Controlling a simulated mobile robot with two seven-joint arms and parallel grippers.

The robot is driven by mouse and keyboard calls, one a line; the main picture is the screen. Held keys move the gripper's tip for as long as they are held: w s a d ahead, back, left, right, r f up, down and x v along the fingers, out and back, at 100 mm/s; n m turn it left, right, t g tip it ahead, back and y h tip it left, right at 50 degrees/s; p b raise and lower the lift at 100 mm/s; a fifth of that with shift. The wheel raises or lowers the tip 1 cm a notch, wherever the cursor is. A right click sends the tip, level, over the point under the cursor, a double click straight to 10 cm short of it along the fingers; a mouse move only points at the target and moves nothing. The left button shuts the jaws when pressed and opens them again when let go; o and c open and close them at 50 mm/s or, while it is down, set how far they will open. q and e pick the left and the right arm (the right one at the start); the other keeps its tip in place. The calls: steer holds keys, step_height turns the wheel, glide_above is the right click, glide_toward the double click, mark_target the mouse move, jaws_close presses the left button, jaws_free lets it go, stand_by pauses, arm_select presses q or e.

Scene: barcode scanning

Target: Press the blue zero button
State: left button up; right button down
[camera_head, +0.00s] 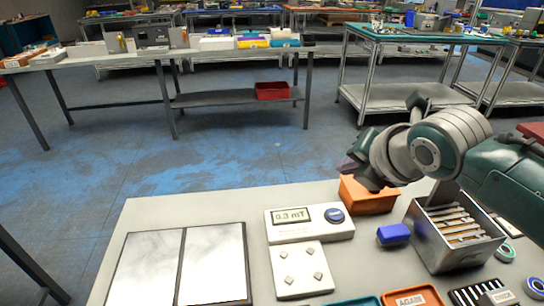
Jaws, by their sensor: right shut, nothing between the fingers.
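A white meter (310,231) lies on the light grey table (150,215), with a small display (291,215) reading about 0.3 mT. The round blue zero button (334,215) is on the right of its top face and is uncovered. My right gripper (347,166) is shut and empty, raised above and beyond the meter, apart from the button. Its wrist hides part of an orange bin (368,196). My left gripper is not in view.
A white plate with small metal squares (300,270) lies in front of the meter. A blue block (393,234) and a metal box of slats (452,235) stand to the right. Two framed panels (180,265) lie left. Orange (413,297) and teal trays are at the front.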

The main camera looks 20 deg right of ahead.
steer(key=b, duration=0.8)
glide_above(337, 218)
step_height(337, 218, down, 8)
steer(key=shift+f, duration=0.45)
stand_by(0.3)
stand_by(0.9)
steer(key=shift+f+b, duration=0.35)
steer(key=shift+f, duration=0.05)
